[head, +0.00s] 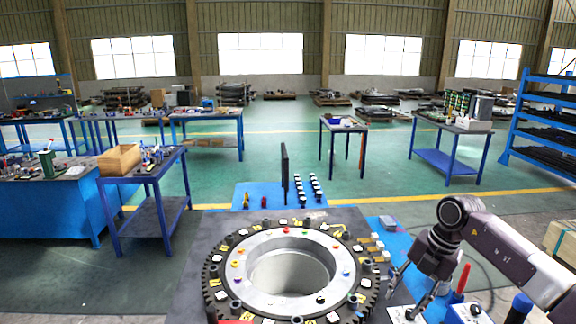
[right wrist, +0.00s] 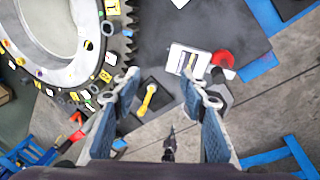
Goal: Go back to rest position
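My right gripper (head: 404,296) comes in from the right in the head view, beside the right side of a large toothed ring (head: 213,285). Its fingers point down over the front right corner of the work surface. In the right wrist view the two fingers of the right gripper (right wrist: 162,85) stand wide apart with nothing between their tips. A yellow-handled tool (right wrist: 148,98) shows below, in the gap between the fingers. My left gripper and left arm are not in the head view.
A blue mat (head: 262,190) with small parts and an upright dark panel (head: 285,172) is behind the ring. Blue workbenches (head: 140,182) stand left; open green floor lies beyond.

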